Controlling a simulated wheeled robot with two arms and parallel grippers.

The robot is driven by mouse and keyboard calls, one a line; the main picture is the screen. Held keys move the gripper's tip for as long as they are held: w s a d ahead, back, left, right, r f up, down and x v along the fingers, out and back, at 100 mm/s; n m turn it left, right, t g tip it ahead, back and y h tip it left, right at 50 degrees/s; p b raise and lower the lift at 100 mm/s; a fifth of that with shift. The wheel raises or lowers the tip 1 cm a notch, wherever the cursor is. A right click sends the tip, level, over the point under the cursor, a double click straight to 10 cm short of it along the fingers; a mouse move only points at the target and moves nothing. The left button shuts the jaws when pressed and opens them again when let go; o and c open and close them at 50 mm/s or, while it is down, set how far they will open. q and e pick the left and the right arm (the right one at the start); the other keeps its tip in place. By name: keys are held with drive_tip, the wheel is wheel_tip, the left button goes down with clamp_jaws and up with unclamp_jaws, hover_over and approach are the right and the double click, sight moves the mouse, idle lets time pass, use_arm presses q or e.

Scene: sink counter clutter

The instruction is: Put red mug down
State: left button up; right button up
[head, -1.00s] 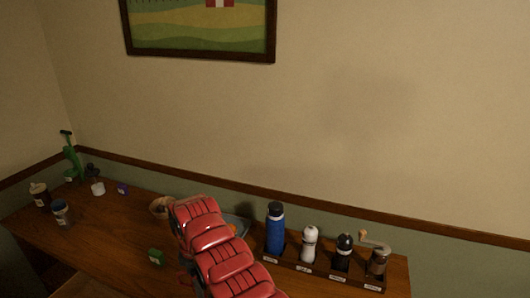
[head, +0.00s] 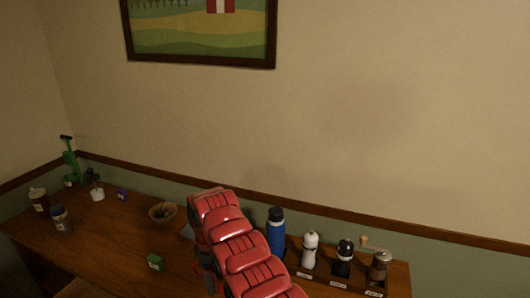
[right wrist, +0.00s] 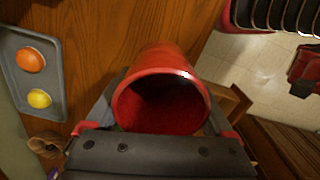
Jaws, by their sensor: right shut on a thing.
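The red mug (right wrist: 163,58) fills the middle of the right wrist view, its open mouth turned toward the camera and its inside dark and empty. My right gripper (right wrist: 160,108) is shut on it, one finger on each side of the mug. The mug is over the wooden counter (right wrist: 110,30), close to the counter's edge; I cannot tell whether its base touches the wood. In the head view my red right arm (head: 240,240) hides the mug and most of the gripper.
A grey tray (right wrist: 55,88) holds an orange and a yellow fruit beside the mug. A wooden bowl (head: 163,216), green box (head: 155,262), blue bottle (head: 276,235) and labelled rack (head: 335,285) of shakers and a grinder stand around my arm. The counter's left middle is clear.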

drive_tip(key=shift+w+d+r+m, duration=0.2)
drive_tip(key=shift+w+d+m, duration=0.1)
drive_tip(key=shift+d+m, duration=0.15)
drive_tip(key=shift+w+d+r+m, duration=0.25)
drive_tip(key=shift+d+m, duration=0.1)
drive_tip(key=shift+d, duration=0.2)
drive_tip(key=shift+w+d+r+m, duration=0.15)
drive_tip(key=shift+w+d+m, duration=0.15)
drive_tip(key=shift+d+m, duration=0.2)
drive_tip(key=shift+d, duration=0.25)
drive_tip(key=w+d+r+m+b, duration=0.1)
drive_tip(key=d+r+m, duration=0.1)
drive_tip(key=d+m, duration=0.5)
drive_tip(key=w+d+r+m+b, duration=0.1)
drive_tip(key=d+r+m, duration=0.2)
drive_tip(key=d, duration=1.7)
drive_tip(key=m, duration=0.4)
drive_tip(key=shift+w, duration=0.25)
drive_tip(key=shift+d, duration=0.1)
